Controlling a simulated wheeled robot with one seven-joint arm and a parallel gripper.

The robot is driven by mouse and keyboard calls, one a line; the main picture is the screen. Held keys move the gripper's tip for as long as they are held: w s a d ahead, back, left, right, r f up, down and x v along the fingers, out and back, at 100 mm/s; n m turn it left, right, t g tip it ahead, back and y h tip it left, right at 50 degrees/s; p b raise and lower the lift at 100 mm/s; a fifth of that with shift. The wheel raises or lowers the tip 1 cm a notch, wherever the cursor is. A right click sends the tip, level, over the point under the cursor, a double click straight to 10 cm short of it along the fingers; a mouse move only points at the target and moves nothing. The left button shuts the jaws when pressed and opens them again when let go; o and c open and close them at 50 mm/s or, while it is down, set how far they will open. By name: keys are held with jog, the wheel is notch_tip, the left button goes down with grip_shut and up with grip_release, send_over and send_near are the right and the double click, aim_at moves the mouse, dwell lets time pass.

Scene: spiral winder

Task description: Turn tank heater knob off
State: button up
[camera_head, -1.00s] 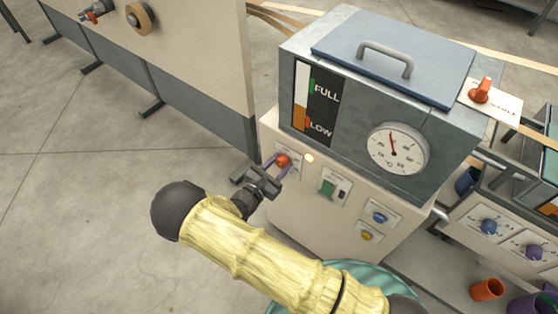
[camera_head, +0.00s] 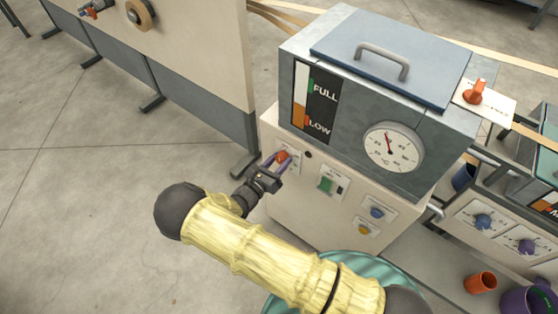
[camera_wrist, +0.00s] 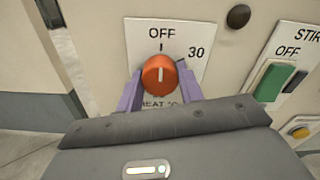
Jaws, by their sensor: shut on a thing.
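The orange-red tank heater knob (camera_wrist: 160,75) sits on a white label plate on the front of the cream machine cabinet (camera_head: 318,215). In the wrist view its white line points straight up, in line with the mark under OFF. The number 30 is at the upper right, and the lower lettering is partly hidden. My gripper (camera_head: 279,160) is shut on the knob. Its purple fingers (camera_wrist: 160,88) stand on the left and right of the knob in the wrist view.
A dark round lamp (camera_wrist: 238,16) is right of the plate. The green stir switch (camera_head: 326,185) and the blue (camera_head: 377,213) and yellow buttons (camera_head: 364,230) are nearby. The tank (camera_head: 385,95) with its gauge (camera_head: 392,147) is above.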

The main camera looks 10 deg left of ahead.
jog(key=o, duration=1)
jog(key=v, duration=1.7)
jog(key=shift+s+b, duration=0.15)
jog(key=shift+b, duration=0.3)
jog(key=shift+a, duration=0.1)
